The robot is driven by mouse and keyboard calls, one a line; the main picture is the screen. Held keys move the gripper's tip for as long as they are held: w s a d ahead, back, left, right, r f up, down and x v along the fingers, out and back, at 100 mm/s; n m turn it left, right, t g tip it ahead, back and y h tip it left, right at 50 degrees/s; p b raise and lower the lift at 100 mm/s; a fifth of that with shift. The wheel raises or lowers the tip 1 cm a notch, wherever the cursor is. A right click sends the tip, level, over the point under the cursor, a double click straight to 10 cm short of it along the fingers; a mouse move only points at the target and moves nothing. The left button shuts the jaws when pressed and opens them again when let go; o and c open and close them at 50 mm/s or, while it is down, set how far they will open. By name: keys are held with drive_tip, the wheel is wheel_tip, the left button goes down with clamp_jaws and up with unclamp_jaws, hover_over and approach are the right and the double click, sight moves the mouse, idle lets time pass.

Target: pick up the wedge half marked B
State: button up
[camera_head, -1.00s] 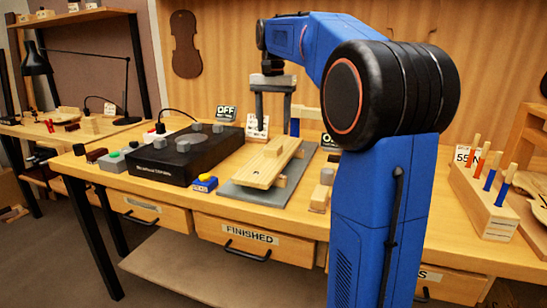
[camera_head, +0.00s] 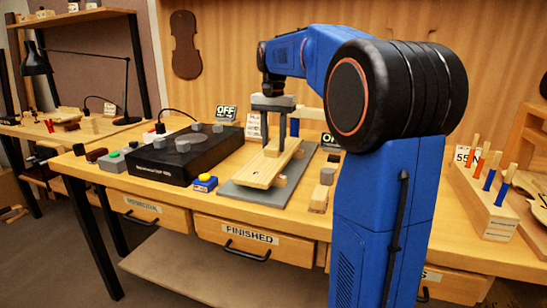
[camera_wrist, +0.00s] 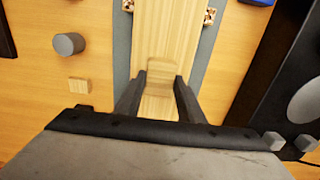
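A light wooden wedge piece (camera_head: 273,147) lies on a long pale board (camera_head: 261,171), which rests on a grey plate (camera_head: 236,191) on the bench. No letter B is legible on it in either view. My gripper (camera_head: 275,142) points down over the far part of the board, its fingers apart. In the wrist view, my gripper (camera_wrist: 158,84) is open, with one finger on each side of the narrow wooden piece (camera_wrist: 160,71). I cannot tell whether the fingers touch it. My fingers and wrist hide part of the piece.
A black box with grey knobs (camera_head: 180,158) stands left of the plate. Small blocks (camera_head: 319,198) lie to the right. A holder with colored-handled tools (camera_head: 483,200) stands at far right.

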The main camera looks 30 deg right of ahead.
clamp_jaws()
drive_tip(key=shift+r, duration=0.15)
